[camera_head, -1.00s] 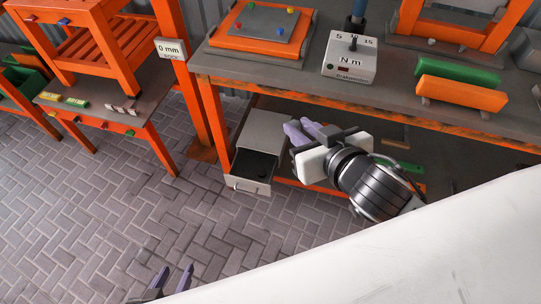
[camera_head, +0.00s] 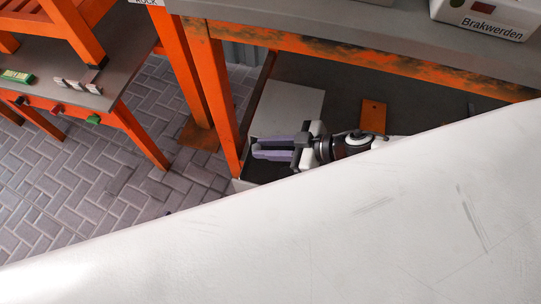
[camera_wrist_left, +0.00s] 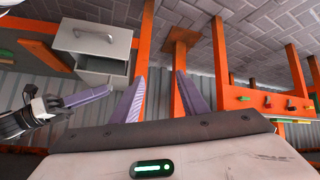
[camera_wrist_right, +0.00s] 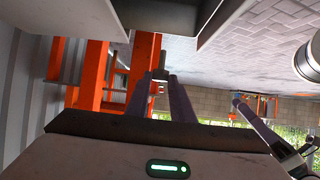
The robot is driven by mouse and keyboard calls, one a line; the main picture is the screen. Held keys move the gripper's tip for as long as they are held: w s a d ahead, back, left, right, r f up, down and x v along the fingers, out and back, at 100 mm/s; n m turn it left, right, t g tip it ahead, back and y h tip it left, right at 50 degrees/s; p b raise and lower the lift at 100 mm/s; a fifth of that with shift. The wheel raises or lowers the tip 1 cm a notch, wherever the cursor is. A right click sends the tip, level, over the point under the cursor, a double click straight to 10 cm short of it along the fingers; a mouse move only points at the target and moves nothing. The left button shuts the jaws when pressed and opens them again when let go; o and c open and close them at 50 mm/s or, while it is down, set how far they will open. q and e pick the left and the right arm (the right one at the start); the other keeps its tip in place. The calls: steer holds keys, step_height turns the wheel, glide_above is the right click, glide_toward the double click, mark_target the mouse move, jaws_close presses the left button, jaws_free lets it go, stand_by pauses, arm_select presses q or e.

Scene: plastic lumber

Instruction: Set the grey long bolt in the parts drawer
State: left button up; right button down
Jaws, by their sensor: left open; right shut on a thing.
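The parts drawer is a light grey unit (camera_head: 285,110) under the workbench, pulled open. Its handled front (camera_wrist_left: 95,38) shows in the left wrist view. My right gripper (camera_head: 262,150) is over the open drawer in the head view, its fingers pointing left. In the right wrist view its fingers (camera_wrist_right: 164,82) are shut on a small grey piece, the grey long bolt (camera_wrist_right: 160,74), mostly hidden by the fingers. The head view does not show the bolt clearly. My left gripper (camera_wrist_left: 160,88) is open and empty, apart from the drawer; it is out of the head view.
The orange bench leg (camera_head: 219,85) stands close to the left of the drawer, with the bench top (camera_head: 350,30) above. An orange-framed table (camera_head: 110,85) stands further left. A large white surface fills the lower head view. Brick floor between is clear.

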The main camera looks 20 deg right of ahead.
steer(key=f+b, duration=0.1)
steer(key=f, duration=0.1)
steer(key=f+b, duration=0.2)
steer(key=f, duration=0.1)
steer(key=f+b, duration=0.1)
steer(key=f, duration=0.2)
steer(key=shift+w+d+f+b, duration=0.1)
steer(key=shift+d+f+b, duration=0.1)
steer(key=shift+d+b, duration=0.15)
step_height(320, 180, down, 3)
steer(key=shift+a+r+b, duration=0.1)
steer(key=shift+r+b, duration=0.05)
steer(key=shift+b, duration=0.8)
steer(key=shift+f, duration=0.2)
steer(key=shift+r, duration=0.15)
steer(key=c, duration=1.5)
jaws_free()
steer(key=shift+f, duration=0.2)
steer(key=shift+c, duration=0.2)
arm_select(q)
steer(key=shift+m+g+h, duration=0.7)
steer(key=shift+g, duration=0.1)
steer(key=d, duration=0.1)
steer(key=w+d+f, duration=0.2)
steer(key=shift+d+f, duration=0.15)
steer(key=shift+d, duration=0.25)
